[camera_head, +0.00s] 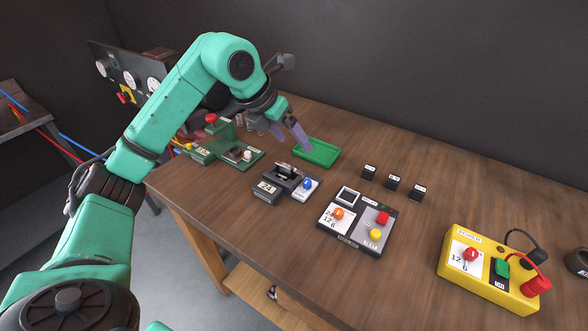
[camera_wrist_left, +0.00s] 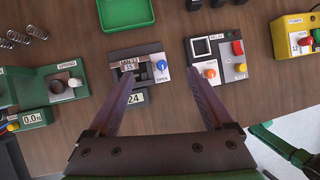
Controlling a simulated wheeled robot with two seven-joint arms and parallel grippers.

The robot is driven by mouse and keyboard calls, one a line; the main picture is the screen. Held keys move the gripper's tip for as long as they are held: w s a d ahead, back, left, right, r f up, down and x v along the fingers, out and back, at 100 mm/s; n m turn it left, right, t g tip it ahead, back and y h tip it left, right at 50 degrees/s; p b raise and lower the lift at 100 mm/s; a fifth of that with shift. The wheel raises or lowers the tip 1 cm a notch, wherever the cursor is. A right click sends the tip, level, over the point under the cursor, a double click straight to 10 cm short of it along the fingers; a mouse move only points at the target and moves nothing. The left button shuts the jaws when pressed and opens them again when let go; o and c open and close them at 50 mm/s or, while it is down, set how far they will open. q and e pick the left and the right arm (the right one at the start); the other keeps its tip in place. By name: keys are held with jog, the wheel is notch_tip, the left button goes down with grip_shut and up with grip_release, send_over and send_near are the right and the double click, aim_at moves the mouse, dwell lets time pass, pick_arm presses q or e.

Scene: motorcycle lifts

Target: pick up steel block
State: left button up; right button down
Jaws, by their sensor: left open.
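No part is marked as the steel block. A small grey metal piece (camera_head: 287,169) sits on top of the dark grey measuring device (camera_head: 266,192), which has a "24" display and a blue knob, and may be the block. In the left wrist view the device (camera_wrist_left: 118,53) lies just beyond my fingertips, with the metal piece (camera_wrist_left: 130,66) near the left fingertip. My left gripper (camera_head: 290,141) is open and empty above the table, behind the device in the head view. It also shows in the left wrist view (camera_wrist_left: 161,76), fingers spread wide. My right gripper is not in view.
A green tray (camera_head: 316,152) lies behind the device. A green spring tester (camera_head: 225,150) stands left. A relay box (camera_head: 357,224), several small black blocks (camera_head: 392,183) and a yellow power box (camera_head: 490,270) are to the right. Bare table lies between them.

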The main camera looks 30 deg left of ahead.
pick_arm(q)
jog(key=a+n+y, duration=0.1)
jog(key=a+y, duration=0.1)
jog(key=a, duration=0.3)
jog(key=p, duration=0.2)
send_near(286, 165)
jog(key=shift+g, duration=0.3)
jog(key=p+x, duration=0.3)
jog(key=x, duration=0.5)
jog(key=shift+w+d+f, duration=0.1)
jog(key=shift+w, duration=0.1)
jog(key=shift+f, duration=0.15)
jog(key=shift+w, duration=0.1)
grip_shut()
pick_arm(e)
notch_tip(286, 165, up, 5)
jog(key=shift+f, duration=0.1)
